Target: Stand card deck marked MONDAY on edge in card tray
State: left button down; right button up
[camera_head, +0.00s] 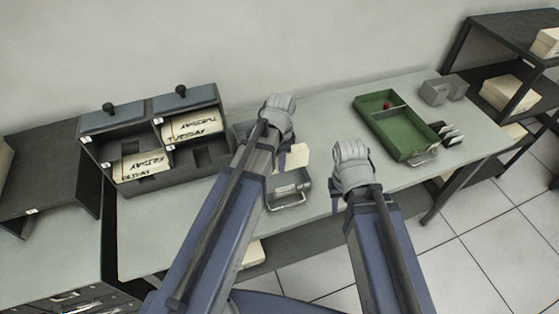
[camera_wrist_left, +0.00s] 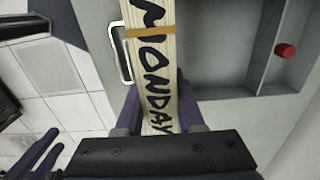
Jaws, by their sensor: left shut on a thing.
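The MONDAY card deck (camera_wrist_left: 150,70) is cream, with black lettering along its striped edges and an orange band. My left gripper (camera_wrist_left: 160,118) is shut on it; the deck also shows in the head view (camera_head: 294,159). The grey card tray (camera_head: 288,188) with a wire handle lies on the table, partly hidden by my left arm. In the left wrist view, the deck overlaps the handle end of the tray (camera_wrist_left: 215,92); whether it touches the tray is unclear. My right gripper (camera_head: 335,197) is over the table to the right; its opening is not clear.
A grey sorting rack (camera_head: 150,140) on the left holds TUESDAY (camera_head: 193,128) and FRIDAY (camera_head: 145,165) decks. A red knob (camera_wrist_left: 286,50) shows inside the grey tray.

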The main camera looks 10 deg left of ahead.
pick_arm(q)
jog(key=shift+f, duration=0.1)
jog(key=b, duration=0.5)
send_over(280, 186)
jog(key=shift+f, duration=2.3)
jog(key=shift+f, duration=0.2)
jog(key=shift+f+b, duration=2.15)
jog(key=shift+b, duration=0.1)
jog(key=shift+c, duration=2.2)
grip_release()
notch_tip(280, 186, up, 8)
jog(key=p, duration=0.7)
jog(key=shift+f+p, duration=0.1)
jog(key=shift+p, duration=0.3)
